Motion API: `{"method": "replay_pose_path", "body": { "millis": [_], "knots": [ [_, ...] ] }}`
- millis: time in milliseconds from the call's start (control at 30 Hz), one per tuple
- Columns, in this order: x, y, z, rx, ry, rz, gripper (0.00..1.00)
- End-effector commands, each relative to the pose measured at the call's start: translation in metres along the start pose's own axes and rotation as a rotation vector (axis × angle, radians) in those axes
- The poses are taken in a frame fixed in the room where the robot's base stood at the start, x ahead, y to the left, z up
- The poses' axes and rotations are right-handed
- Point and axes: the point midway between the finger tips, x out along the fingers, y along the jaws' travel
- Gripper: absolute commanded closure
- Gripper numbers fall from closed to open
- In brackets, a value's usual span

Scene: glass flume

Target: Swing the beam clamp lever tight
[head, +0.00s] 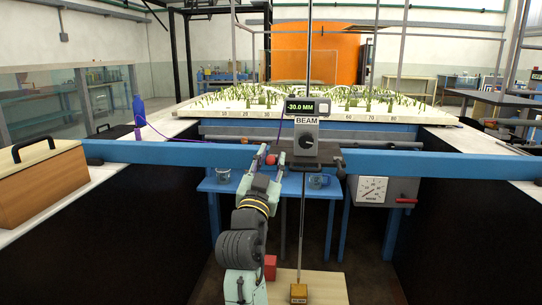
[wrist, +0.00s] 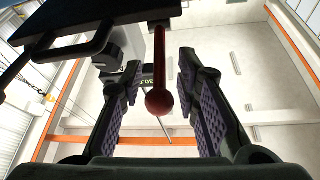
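The beam clamp lever shows as a red ball knob (head: 271,159) beside the dark carriage on the blue beam (head: 430,164). In the wrist view the lever is a dark red rod ending in a red ball (wrist: 160,102). My gripper (head: 270,165) is open, reaching up from below at the beam. In the wrist view its padded fingers (wrist: 160,75) stand on either side of the lever, with visible gaps between ball and pads. The grey unit marked BEAM (head: 306,127) has a black knob, and its display (head: 307,106) reads -30.0 MM.
A thin vertical rod (head: 302,220) runs down from the carriage to a small yellow block (head: 299,291). A red cube (head: 270,262) lies low beside my arm. A gauge box (head: 373,190) is at right, a wooden box (head: 40,185) at left.

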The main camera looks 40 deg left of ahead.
Motion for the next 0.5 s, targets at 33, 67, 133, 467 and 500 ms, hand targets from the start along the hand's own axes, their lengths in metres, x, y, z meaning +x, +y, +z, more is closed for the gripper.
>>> {"method": "replay_pose_path", "body": {
  "millis": [33,67,133,467,500],
  "knots": [
    [0.0021,0.0,-0.0002,0.0,0.0,0.0,0.71],
    [0.0025,0.0,0.0001,0.0,0.0,0.0,0.71],
    [0.0028,0.0,0.0003,0.0,0.0,0.0,0.71],
    [0.0023,0.0,0.0003,0.0,0.0,0.0,0.82],
    [0.0023,0.0,0.0003,0.0,0.0,0.0,0.85]
  ]
}}
